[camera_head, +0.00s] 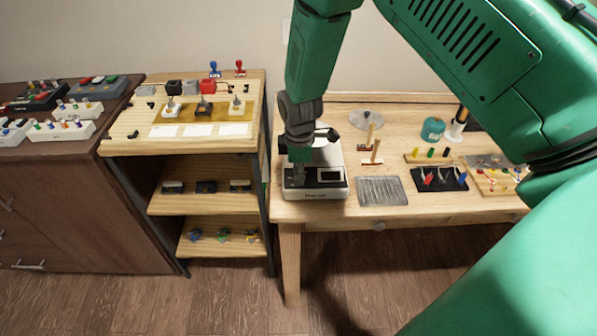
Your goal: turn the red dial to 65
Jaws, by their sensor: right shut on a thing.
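A white and black device (331,155) with a small display (331,174) on its front stands at the left end of the wooden workbench. My right gripper (299,178) reaches down to the device's front panel, left of the display. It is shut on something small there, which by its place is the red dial. The dial itself is hidden behind the fingers, and so is its pointer. The display is too small to read. My left gripper is not in view.
My right arm crosses the workbench (345,213) from the upper right. A grey ribbed plate (381,191), a black mat (439,180) with coloured tools and a teal container (432,128) lie to the right. A wooden shelf (191,205) stands close on the left.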

